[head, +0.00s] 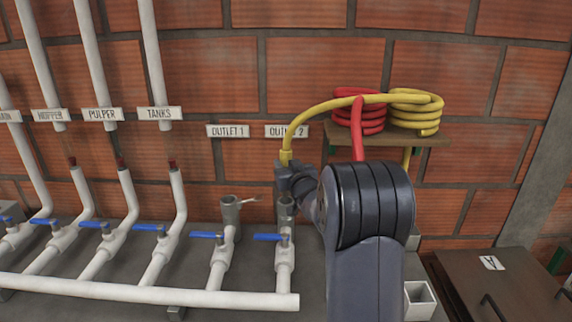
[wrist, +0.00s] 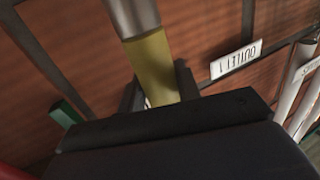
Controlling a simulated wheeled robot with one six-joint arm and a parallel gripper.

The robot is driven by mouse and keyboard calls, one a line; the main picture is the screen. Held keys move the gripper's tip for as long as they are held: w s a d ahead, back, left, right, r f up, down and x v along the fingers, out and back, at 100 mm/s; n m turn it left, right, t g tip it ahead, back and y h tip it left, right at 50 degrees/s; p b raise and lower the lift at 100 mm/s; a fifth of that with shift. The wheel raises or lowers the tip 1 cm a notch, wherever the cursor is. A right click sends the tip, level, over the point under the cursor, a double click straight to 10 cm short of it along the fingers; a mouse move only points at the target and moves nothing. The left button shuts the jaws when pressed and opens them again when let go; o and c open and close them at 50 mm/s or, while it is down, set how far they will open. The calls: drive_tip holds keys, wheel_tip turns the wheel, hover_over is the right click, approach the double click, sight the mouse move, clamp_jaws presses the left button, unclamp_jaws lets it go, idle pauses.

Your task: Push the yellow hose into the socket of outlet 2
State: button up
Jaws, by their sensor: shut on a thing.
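The yellow hose (head: 335,106) arches left from its coil and comes down into my gripper (head: 287,172), above the outlet 2 socket (head: 285,208). The socket is a grey upright pipe end below the OUTLET 2 label (head: 287,131), which the hose partly covers. My gripper is shut on the hose. The wrist view, upside down, shows the yellow hose (wrist: 153,66) between the fingers (wrist: 158,88), running into a grey metal cylinder (wrist: 133,15). I cannot tell whether this is a hose fitting or the socket. My gripper hides the hose's lower end in the head view.
The outlet 1 socket (head: 229,210) stands just left. Blue valve handles (head: 267,237) sit on the white pipes. A red hose coil (head: 358,112) and the yellow coil (head: 414,112) rest on a wooden shelf (head: 400,138) at right. The brick wall is close behind.

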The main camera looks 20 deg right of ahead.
drive_tip(key=shift+f+b, duration=0.3)
drive_tip(key=shift+f, duration=0.3)
drive_tip(key=shift+f+b, duration=2.45)
drive_tip(key=shift+b, duration=0.05)
idle(1.2)
drive_tip(key=shift+r, duration=0.1)
drive_tip(key=shift+r+p, duration=1.6)
drive_tip(key=shift+r, duration=0.45)
drive_tip(key=shift+f+b, duration=0.2)
drive_tip(key=shift+b, duration=0.15)
idle(0.9)
drive_tip(key=shift+f, duration=0.35)
drive_tip(key=shift+f+b, duration=0.1)
drive_tip(key=shift+b, duration=0.25)
